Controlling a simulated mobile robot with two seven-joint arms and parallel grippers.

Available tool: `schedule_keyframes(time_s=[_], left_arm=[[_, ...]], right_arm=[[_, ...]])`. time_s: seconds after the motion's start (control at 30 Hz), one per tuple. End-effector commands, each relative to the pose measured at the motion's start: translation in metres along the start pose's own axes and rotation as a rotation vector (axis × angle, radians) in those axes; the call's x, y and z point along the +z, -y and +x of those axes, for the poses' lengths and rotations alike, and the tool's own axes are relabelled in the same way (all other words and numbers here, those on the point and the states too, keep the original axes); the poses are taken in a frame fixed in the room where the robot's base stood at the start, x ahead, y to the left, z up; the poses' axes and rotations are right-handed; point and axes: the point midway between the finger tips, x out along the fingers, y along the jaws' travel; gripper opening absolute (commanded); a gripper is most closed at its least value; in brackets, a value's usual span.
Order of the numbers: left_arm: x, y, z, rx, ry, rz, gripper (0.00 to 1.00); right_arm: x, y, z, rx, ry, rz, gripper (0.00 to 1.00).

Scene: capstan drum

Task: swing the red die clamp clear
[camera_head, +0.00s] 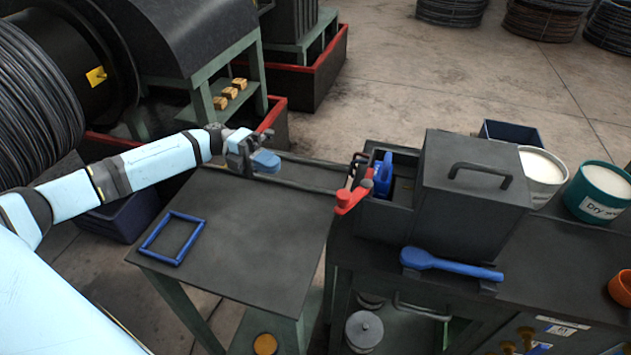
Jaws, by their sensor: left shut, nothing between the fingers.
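The red die clamp (350,197) is at the left end of the dark die box (385,218), in the middle of the head view. Its red arm sticks out toward the low table, with a rounded red end at the lower left. Dark parts and a further red piece stand above it. My left gripper (250,148) is over the far edge of the low table, left of the clamp and well apart from it. It is shut and empty. A light-blue piece shows beside the fingers; I cannot tell whether it belongs to the gripper. My right gripper is not in view.
The low dark table (255,225) is mostly clear, with a blue frame (173,238) on its left. A blue-handled tool (450,264) lies before the lidded box (473,185). Tubs of white powder (541,172) stand right. A wire drum (40,110) is far left.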

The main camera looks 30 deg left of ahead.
Motion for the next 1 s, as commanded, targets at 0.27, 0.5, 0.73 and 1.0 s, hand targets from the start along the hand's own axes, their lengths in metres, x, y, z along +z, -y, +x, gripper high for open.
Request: schedule_keyframes(time_s=[0.27,0.5,0.73,1.0], left_arm=[[0.000,0.004,0.042,-0.004,-0.003,0.002,0.00],[0.000,0.004,0.093,-0.004,-0.003,0.000,0.00],[0.000,0.003,0.128,-0.003,-0.002,0.000,0.00],[0.000,0.001,0.139,-0.001,0.000,0.000,0.00]], right_arm=[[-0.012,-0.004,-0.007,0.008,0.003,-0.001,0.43],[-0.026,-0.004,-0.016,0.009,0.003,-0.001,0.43],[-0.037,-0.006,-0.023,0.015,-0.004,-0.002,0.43],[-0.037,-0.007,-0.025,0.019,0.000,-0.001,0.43]])
